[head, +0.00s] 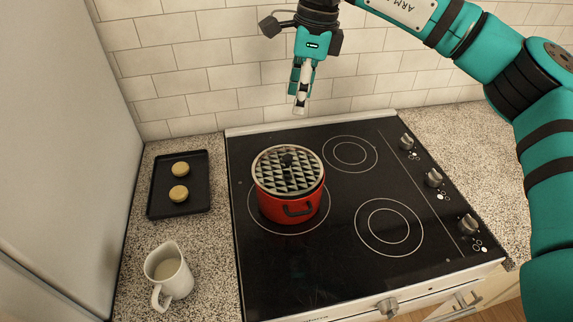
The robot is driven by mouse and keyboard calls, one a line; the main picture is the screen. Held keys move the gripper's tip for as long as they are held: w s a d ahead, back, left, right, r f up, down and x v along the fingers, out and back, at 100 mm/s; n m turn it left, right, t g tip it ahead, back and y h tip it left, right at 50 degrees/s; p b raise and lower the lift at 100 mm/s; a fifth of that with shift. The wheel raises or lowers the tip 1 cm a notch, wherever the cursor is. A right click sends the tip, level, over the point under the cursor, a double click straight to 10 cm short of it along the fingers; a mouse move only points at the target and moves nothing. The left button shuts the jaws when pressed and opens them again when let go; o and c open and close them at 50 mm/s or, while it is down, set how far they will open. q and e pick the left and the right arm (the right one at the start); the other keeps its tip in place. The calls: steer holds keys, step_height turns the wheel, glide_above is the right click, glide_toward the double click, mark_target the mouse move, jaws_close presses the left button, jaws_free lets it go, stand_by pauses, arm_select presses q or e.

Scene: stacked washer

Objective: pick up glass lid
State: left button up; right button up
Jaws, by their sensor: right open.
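The glass lid (272,171) rests on a red pot (298,208) on the left side of the black cooktop. My left gripper is not in this view.
A dark tray (200,204) with two round cookies lies left of the cooktop (330,265). A white pitcher (170,275) stands in front of the tray. Several knobs (433,178) line the cooktop's right side. A tiled wall (190,70) closes the back.

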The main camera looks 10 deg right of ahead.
steer(key=p, duration=0.4)
glide_above(287, 157)
steer(key=f, duration=1.1)
steer(key=shift+s+d+f, duration=0.15)
steer(key=shift+s+d, duration=0.1)
steer(key=shift+s, duration=0.15)
steer(key=shift+f+p, duration=0.3)
steer(key=shift+f, duration=0.25)
steer(key=f+p, duration=0.2)
steer(key=f, duration=0.1)
steer(key=shift+w+a+f, duration=0.1)
steer(key=shift+w+f, duration=0.2)
steer(key=shift+w, duration=0.05)
steer(key=shift+a+f, duration=0.1)
steer(key=shift+f, duration=0.35)
jaws_close()
